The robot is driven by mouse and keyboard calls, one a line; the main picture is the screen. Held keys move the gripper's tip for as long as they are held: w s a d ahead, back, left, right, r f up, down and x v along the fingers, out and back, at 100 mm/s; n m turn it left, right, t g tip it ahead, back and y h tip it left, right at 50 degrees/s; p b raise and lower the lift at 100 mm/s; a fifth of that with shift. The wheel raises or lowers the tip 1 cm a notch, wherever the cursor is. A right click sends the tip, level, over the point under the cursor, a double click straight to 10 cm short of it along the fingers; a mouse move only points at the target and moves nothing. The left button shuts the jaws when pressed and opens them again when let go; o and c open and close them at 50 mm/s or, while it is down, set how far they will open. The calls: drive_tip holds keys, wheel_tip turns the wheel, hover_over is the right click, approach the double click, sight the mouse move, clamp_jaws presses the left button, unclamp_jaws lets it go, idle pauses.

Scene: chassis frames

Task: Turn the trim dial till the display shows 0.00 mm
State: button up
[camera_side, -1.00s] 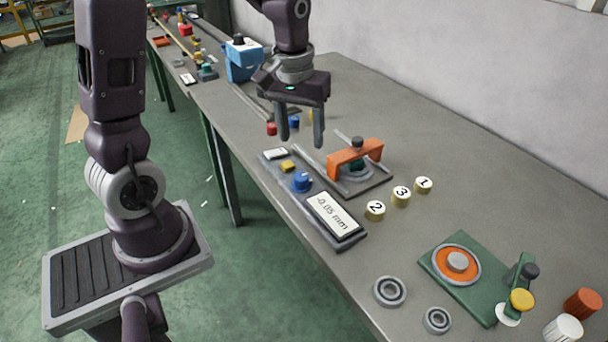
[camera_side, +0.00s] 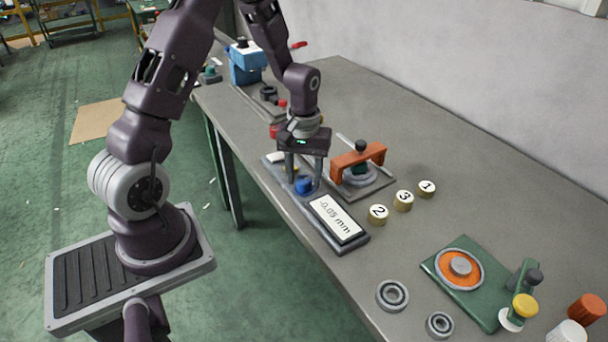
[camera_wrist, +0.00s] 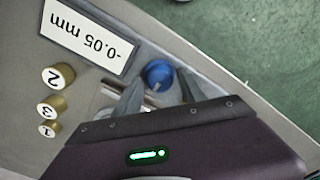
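The trim dial is a blue knob (camera_side: 304,186) on a grey panel, left of the display. The display (camera_side: 334,217) is a white plate reading -0.05 mm; it also shows, upside down, in the wrist view (camera_wrist: 88,37). My gripper (camera_side: 304,181) points down over the dial with its two fingers apart. In the wrist view the blue dial (camera_wrist: 158,73) lies between and just beyond the fingertips (camera_wrist: 160,80), with a small gap visible on each side. I cannot tell exactly how low the fingertips are relative to the dial's top.
An orange bridge-shaped clamp (camera_side: 358,160) stands close right of my gripper. Numbered brass weights (camera_side: 378,214) sit right of the display. Bearing rings (camera_side: 392,296) and a green fixture (camera_side: 470,285) lie nearer the camera. A blue machine (camera_side: 247,63) stands further back.

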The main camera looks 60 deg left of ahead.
sight(304, 179)
clamp_jaws()
drive_tip(key=m, duration=0.4)
drive_tip(key=shift+o, duration=1.5)
unclamp_jaws()
wheel_tip(304, 179, up, 7)
drive_tip(key=shift+r, duration=0.1)
